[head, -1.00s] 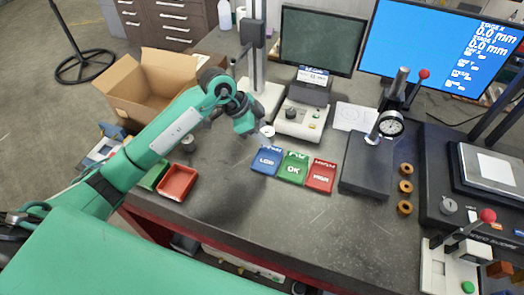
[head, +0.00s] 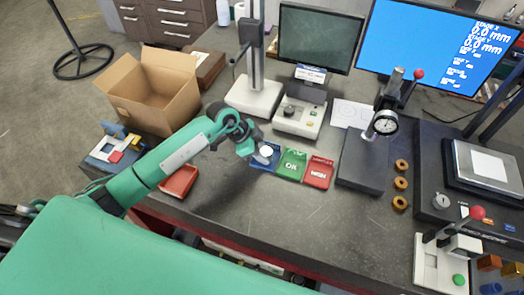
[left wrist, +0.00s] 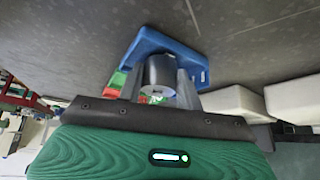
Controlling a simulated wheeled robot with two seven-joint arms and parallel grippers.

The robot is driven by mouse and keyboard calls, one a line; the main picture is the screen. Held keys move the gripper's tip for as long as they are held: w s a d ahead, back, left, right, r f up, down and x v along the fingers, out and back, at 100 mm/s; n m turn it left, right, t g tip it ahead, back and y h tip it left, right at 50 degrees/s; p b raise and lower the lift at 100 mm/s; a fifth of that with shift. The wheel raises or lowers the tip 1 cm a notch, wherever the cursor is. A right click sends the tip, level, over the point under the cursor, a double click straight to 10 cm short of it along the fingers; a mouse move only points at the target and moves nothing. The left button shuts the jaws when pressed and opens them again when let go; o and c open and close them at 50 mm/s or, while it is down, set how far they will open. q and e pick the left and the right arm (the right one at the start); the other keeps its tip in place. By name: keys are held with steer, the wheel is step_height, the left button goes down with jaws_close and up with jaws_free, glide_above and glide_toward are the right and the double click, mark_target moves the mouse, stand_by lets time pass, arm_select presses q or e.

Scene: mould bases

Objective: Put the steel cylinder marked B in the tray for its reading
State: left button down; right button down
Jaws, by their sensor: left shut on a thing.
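My left gripper (head: 262,154) is shut on a steel cylinder (head: 266,151), held over the blue LOW tray (head: 258,166). In the left wrist view the cylinder (left wrist: 160,74) sits between the two fingers, with the blue tray (left wrist: 150,42) behind it. I cannot tell whether the cylinder touches the tray floor, and no letter on it is readable. The green OK tray (head: 291,165) and red HIGH tray (head: 318,173) stand to the right. The small display (head: 311,74) on the gauge is too blurred to read. My right gripper is not in view.
A gauge unit (head: 299,118) and its stand base (head: 254,97) are close behind the trays. A dial-gauge stand (head: 362,165) is to the right. A cardboard box (head: 150,95) and a red bin (head: 179,181) are left. The table in front of the trays is clear.

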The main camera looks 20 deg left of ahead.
arm_select(q)
steer(key=c, duration=1.3)
jaws_free()
steer(key=shift+f, duration=0.1)
steer(key=shift+o, duration=0.5)
steer(key=b+v, duration=0.3)
steer(key=v, duration=0.9)
steer(key=shift+s, duration=0.1)
